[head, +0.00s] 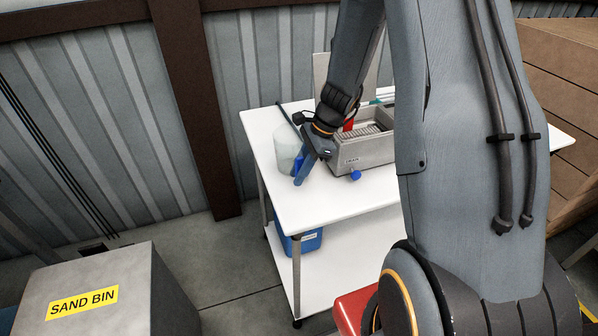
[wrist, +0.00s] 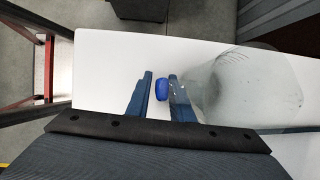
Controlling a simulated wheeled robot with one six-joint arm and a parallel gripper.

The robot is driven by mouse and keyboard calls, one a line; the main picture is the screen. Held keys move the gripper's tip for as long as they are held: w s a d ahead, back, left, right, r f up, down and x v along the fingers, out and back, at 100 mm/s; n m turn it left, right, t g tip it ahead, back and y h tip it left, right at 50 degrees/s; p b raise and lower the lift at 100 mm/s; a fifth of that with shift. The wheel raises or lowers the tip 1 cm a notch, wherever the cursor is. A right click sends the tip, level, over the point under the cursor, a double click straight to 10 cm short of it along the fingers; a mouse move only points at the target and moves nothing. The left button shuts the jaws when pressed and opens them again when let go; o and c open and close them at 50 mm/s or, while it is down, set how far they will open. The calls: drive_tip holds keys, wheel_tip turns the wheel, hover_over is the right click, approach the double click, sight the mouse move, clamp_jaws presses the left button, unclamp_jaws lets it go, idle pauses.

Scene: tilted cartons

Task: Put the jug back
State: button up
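The jug (head: 287,147) is clear and tapered, with a blue handle (head: 298,163). It stands upright at the left end of the white table (head: 315,205). In the wrist view the jug (wrist: 250,88) is on the right and its blue handle (wrist: 161,90) is on its left side. My gripper (head: 305,172) is down at the handle. In the wrist view its fingers (wrist: 160,98) stand on both sides of the handle, with a slim gap at the left finger. The gripper looks open; contact at the right finger is unclear.
A grey box-shaped unit (head: 365,152) with a raised lid stands right of my gripper, a blue knob (head: 355,175) at its front. A blue container (head: 310,242) is on the lower shelf. The sand bin (head: 95,295) is at lower left. The table's front is clear.

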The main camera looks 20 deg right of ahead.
drive_tip(key=shift+o, duration=0.2)
drive_tip(key=shift+r, duration=0.1)
drive_tip(key=w+b+v, duration=0.1)
drive_tip(key=b+v, duration=0.2)
drive_tip(key=v, duration=0.9)
drive_tip(key=s+a+n+h, duration=0.2)
drive_tip(key=s+a+n, duration=0.1)
drive_tip(key=s+n, duration=0.5)
drive_tip(key=s+a+f+n+h, duration=0.1)
drive_tip(key=s+a+n, duration=0.3)
drive_tip(key=s+n, duration=0.4)
drive_tip(key=n+h, duration=0.1)
drive_tip(key=n, duration=0.1)
drive_tip(key=shift+a+f+n+t+h, duration=0.3)
drive_tip(key=shift+t, duration=0.1)
drive_tip(key=shift+f, duration=0.1)
drive_tip(key=shift+f+b, duration=0.3)
drive_tip(key=shift+f, duration=0.05)
drive_tip(key=shift+s, duration=0.1)
